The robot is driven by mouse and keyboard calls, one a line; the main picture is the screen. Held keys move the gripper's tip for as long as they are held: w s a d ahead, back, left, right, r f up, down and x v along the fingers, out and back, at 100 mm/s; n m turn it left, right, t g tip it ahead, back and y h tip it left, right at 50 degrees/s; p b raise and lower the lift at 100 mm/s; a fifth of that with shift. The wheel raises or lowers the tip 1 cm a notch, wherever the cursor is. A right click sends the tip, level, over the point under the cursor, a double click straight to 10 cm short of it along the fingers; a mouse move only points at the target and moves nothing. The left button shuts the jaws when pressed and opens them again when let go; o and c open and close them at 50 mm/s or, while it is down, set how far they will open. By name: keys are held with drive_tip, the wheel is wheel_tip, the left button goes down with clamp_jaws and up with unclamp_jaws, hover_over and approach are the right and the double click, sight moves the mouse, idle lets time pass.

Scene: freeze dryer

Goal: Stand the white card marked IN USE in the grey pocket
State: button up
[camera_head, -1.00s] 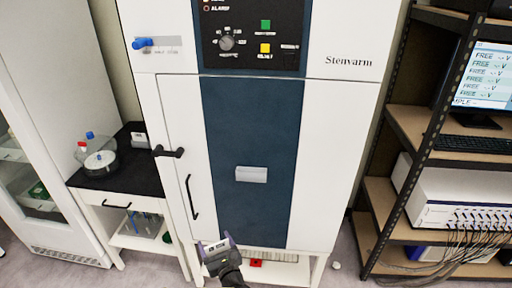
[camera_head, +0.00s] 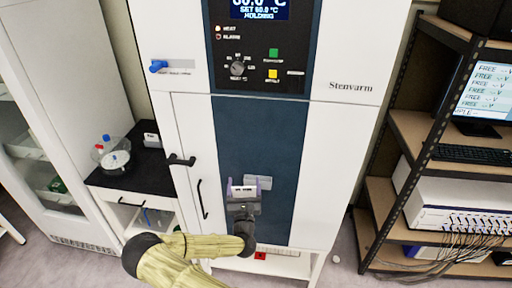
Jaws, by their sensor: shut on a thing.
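The white card (camera_head: 243,191) with dark lettering, too small to read surely, is held between the purple fingertips of my gripper (camera_head: 242,187). The grey pocket (camera_head: 264,181) is on the dark blue door panel of the freeze dryer. My gripper is in front of the pocket and slightly left of its middle, hiding the pocket's left and lower parts. The card overlaps the pocket in this view; I cannot tell whether it touches it or is in it.
The freeze dryer (camera_head: 350,140) has a black door handle (camera_head: 203,200) and a latch lever (camera_head: 182,160) on the left. A black-topped side table (camera_head: 140,172) with a glass vessel (camera_head: 113,157) stands left. A shelf rack (camera_head: 400,200) with instruments stands right.

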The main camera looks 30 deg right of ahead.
drive_tip(key=d+r+m+h+p, duration=0.2)
drive_tip(key=d+r+h+p, duration=0.1)
drive_tip(key=r, duration=0.5)
drive_tip(key=shift+w+d+r+g+h, duration=0.4)
drive_tip(key=shift+d+h, duration=0.1)
drive_tip(key=shift+d, duration=0.5)
drive_tip(key=shift+f, duration=0.15)
drive_tip(key=shift+w+d+f+b, duration=0.2)
drive_tip(key=shift+f+b, duration=0.4)
drive_tip(key=shift+b, duration=0.2)
drive_tip(key=shift+w+d+f+b, duration=0.15)
drive_tip(key=shift+w+f+b, duration=0.1)
drive_tip(key=shift+f+b, duration=0.5)
drive_tip(key=shift+w+d+f+b, duration=0.2)
drive_tip(key=shift+f+b, duration=0.3)
drive_tip(key=shift+b, duration=0.35)
drive_tip(key=shift+r, duration=0.1)
drive_tip(key=shift+w+f+p, duration=0.1)
drive_tip(key=shift+f+p, duration=0.2)
drive_tip(key=shift+f, duration=0.05)
drive_tip(key=shift+p, duration=0.45)
drive_tip(key=shift+f, duration=0.1)
